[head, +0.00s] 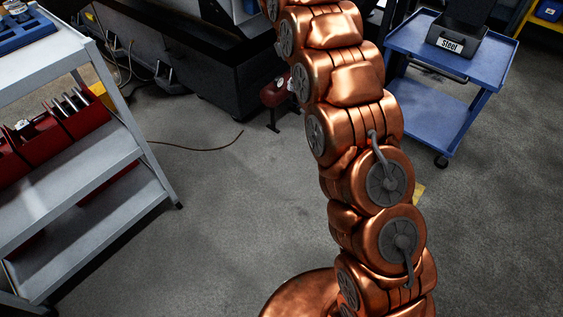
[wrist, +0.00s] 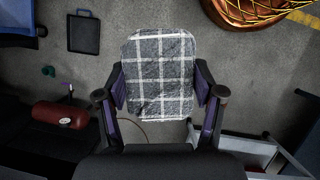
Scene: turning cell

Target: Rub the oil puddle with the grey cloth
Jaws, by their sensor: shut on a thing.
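The grey cloth (wrist: 160,65), with a white check pattern, is held between the two fingers of my gripper (wrist: 160,88) in the wrist view. The fingers press its left and right sides, and it spreads flat ahead of them with the floor behind it. In the head view my arm hides the gripper and the cloth. I cannot make out the oil puddle in either view; the arm or the cloth may cover it.
A grey trolley (head: 75,178) with red bins (head: 83,117) stands at left. A blue cart (head: 440,95) bearing a black "Steel" bin (head: 457,42) stands at upper right. A red cylinder (wrist: 60,115) and a dark flat panel (wrist: 83,34) show in the wrist view. Floor between the carts is largely clear.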

